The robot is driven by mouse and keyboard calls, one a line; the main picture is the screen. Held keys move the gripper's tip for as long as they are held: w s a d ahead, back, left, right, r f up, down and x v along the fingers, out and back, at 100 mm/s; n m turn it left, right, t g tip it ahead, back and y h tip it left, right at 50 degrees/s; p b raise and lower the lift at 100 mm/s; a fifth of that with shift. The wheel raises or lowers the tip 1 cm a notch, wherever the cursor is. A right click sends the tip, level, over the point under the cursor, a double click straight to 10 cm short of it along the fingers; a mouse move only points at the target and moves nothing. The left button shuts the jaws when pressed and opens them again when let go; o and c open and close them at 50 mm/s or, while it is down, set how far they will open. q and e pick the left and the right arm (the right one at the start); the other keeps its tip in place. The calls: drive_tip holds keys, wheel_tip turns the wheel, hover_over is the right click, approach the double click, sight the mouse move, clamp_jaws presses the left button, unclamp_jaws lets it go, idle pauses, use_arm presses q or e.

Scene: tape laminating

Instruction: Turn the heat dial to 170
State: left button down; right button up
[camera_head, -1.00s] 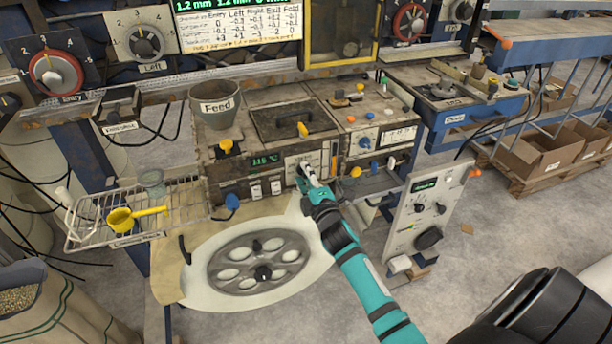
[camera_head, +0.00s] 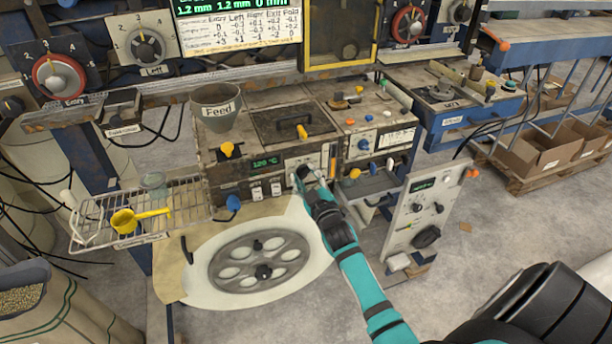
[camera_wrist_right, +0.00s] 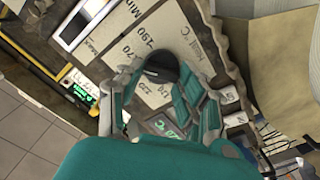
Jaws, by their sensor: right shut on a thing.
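The heat dial is a dark round knob (camera_wrist_right: 162,66) on a pale scale plate (camera_wrist_right: 155,35) marked with temperatures, including 170 and 190, in the right wrist view. My right gripper (camera_wrist_right: 160,78) is shut on the dial, with one finger on each side. In the head view my right gripper (camera_head: 303,178) reaches the front of the machine and mostly hides the dial. The green display (camera_head: 265,162) left of it reads 120 °C. The dial's pointer is hard to make out. My left gripper is not in view.
A grey Feed funnel (camera_head: 217,108) stands above the machine's left side. A wire rack (camera_head: 190,207) with a yellow scoop (camera_head: 124,221) juts out at left. A white control panel (camera_head: 420,215) stands right of my arm.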

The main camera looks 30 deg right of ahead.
drive_tip(key=shift+f+m, duration=0.15)
drive_tip(key=shift+m, duration=0.45)
drive_tip(key=o, duration=1.1)
drive_tip(key=shift+o, duration=0.2)
drive_tip(key=v, duration=1.2)
